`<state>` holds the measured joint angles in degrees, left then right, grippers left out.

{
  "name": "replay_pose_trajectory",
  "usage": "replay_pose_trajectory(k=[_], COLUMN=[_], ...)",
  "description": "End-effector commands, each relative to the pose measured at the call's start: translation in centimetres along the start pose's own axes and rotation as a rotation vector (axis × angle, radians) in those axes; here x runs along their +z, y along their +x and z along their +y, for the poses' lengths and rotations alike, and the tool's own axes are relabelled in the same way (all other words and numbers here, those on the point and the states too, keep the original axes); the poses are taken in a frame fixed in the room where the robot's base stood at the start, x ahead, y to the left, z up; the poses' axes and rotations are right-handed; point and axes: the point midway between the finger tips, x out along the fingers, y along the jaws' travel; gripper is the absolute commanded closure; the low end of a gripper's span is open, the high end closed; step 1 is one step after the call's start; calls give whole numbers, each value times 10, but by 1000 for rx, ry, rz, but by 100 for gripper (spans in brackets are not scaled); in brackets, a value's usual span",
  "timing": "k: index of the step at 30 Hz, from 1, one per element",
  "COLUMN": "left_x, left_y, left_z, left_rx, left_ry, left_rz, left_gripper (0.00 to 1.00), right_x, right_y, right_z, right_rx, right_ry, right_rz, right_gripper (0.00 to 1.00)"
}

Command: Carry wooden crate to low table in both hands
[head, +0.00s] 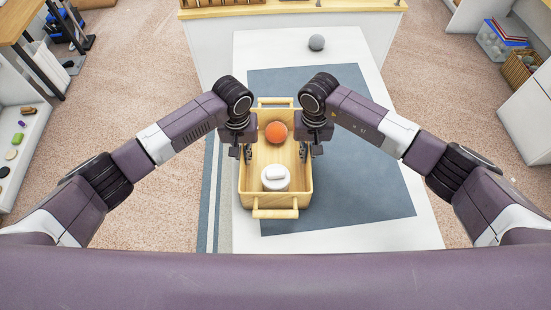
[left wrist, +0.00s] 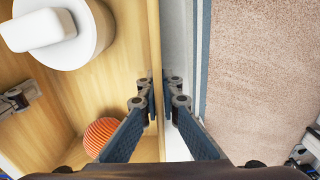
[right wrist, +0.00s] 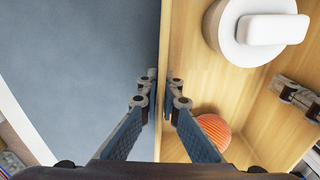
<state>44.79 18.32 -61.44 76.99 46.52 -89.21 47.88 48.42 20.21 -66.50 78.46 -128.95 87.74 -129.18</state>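The wooden crate (head: 275,201) is in the middle of the head view, over the left part of a low white table (head: 350,241) with a blue-grey mat (head: 370,180). I cannot tell for sure whether its bottom touches the table. An orange ball (head: 276,132) and a white round object (head: 275,177) lie inside it. My left gripper (head: 240,153) is shut on the crate's left wall, with one finger on each side, as the left wrist view (left wrist: 160,102) shows. My right gripper (head: 309,151) is shut on the right wall the same way, seen in the right wrist view (right wrist: 161,102).
A grey ball (head: 316,42) stands at the table's far end. A white counter with a wooden top (head: 290,10) is behind. Shelves (head: 20,150) stand at the left; a wicker basket (head: 520,70) and a bin are at the right. The mat right of the crate is clear.

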Motion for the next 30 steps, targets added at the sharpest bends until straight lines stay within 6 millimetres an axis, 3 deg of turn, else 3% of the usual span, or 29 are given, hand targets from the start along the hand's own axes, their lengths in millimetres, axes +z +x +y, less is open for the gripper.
replay_pose_trajectory(k=[17, 30], left_x=[-1, -1], left_y=[-4, -35], left_z=[1, 0], left_rx=[2, 1], left_ry=[0, 0], left_rz=[3, 3], left_gripper=[100, 100], right_x=[-1, -1], right_y=[-4, -34], right_z=[0, 0], right_rx=[-1, 0], right_ry=[1, 1], right_rz=[3, 2], right_gripper=[100, 100])
